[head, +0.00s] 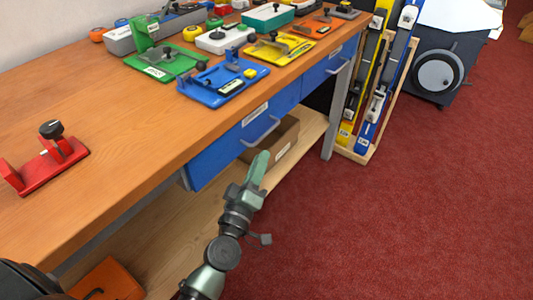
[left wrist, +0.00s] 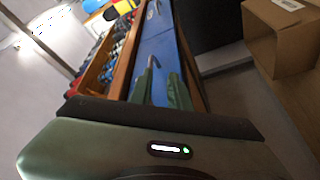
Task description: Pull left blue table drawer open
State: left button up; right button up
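The left blue table drawer (head: 215,158) sits under the front edge of the wooden bench and looks closed, its front roughly in line with the other drawer. Its pale bar handle (head: 262,132) stands out from the front. My left gripper (head: 262,156) is just below and in front of this handle, its green fingers pointing up at it. In the left wrist view the blue drawer front (left wrist: 159,55) and the handle (left wrist: 149,82) show close by the green fingertips (left wrist: 176,92). The finger gap and any contact are unclear. My right gripper is not in view.
A right blue drawer (head: 328,70) is farther along the bench (head: 115,115). Below, a cardboard box (head: 283,140) stands on the lower shelf (head: 150,240). Coloured fixtures, including a blue one (head: 215,88) and a red one (head: 45,165), lie on top. Red carpet (head: 400,210) is clear at right.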

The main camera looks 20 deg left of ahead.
aim_at(266, 132)
pick_arm(q)
jog(key=shift+n+t, duration=0.3)
jog(key=shift+n, duration=0.1)
jog(key=w+r, duration=0.1)
jog(key=w, duration=0.1)
jog(key=w+r, duration=0.1)
jog(key=w, duration=0.1)
jog(key=w+r+p, duration=0.1)
jog(key=w, duration=0.1)
jog(key=shift+w+a+r, duration=0.15)
jog(key=shift+w+a, duration=0.15)
jog(key=shift+w, duration=0.4)
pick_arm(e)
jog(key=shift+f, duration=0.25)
pick_arm(q)
grip_shut()
dwell(0.3)
